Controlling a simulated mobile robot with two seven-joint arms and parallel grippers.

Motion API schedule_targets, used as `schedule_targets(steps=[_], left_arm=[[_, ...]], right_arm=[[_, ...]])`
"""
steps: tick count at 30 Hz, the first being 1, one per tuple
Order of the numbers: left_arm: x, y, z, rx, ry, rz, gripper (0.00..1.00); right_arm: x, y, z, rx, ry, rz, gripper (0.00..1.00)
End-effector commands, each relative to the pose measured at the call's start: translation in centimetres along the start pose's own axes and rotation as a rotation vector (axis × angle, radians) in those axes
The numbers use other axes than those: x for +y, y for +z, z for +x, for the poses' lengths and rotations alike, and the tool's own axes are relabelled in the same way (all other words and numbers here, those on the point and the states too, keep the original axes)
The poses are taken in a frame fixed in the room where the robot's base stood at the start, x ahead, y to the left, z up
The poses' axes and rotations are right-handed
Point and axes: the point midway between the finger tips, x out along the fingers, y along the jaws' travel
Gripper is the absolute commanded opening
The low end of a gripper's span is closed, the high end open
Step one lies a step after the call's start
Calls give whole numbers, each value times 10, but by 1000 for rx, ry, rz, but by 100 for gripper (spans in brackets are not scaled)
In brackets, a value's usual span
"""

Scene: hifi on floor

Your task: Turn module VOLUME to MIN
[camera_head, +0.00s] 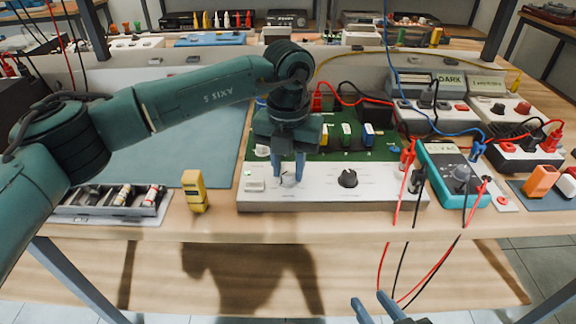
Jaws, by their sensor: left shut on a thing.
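A module with a white front panel (395,196) and a green board (350,172) stands near the front edge of the workbench. Its panel carries a black knob (347,178) on the right and a pale grey knob (289,181) on the left. The panel's small lettering is too small to read, so I cannot tell which knob is VOLUME. My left gripper (289,175) points down from above and is shut on the pale grey knob, whose sides its blue fingers partly hide. My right gripper (377,303) is low in front of the bench, open and empty.
A yellow tool (195,190) stands left of the module, beside a tray of parts (112,198). A teal multimeter (455,176) is close on the right, with red and black leads hanging over the front edge. A grey-green mat (180,140) lies behind the tray.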

Motion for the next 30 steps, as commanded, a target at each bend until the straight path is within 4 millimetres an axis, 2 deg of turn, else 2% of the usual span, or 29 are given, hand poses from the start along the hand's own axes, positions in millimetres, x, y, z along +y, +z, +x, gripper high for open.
schedule_targets(steps=[9, 22, 23, 30], left_arm=[[0, 0, -1, -1, 1, -85, 6], [0, 0, -1, -2, 0, -94, 6], [0, 0, -1, -2, 0, -94, 29], [0, 0, -1, -1, 0, -92, 49]], right_arm=[[0, 1, -3, -1, 2, 0, 36], [1, -1, -3, 3, 3, -2, 36], [1, -1, -2, 3, 3, -2, 36], [1, -2, -1, 8, 3, -3, 36]])
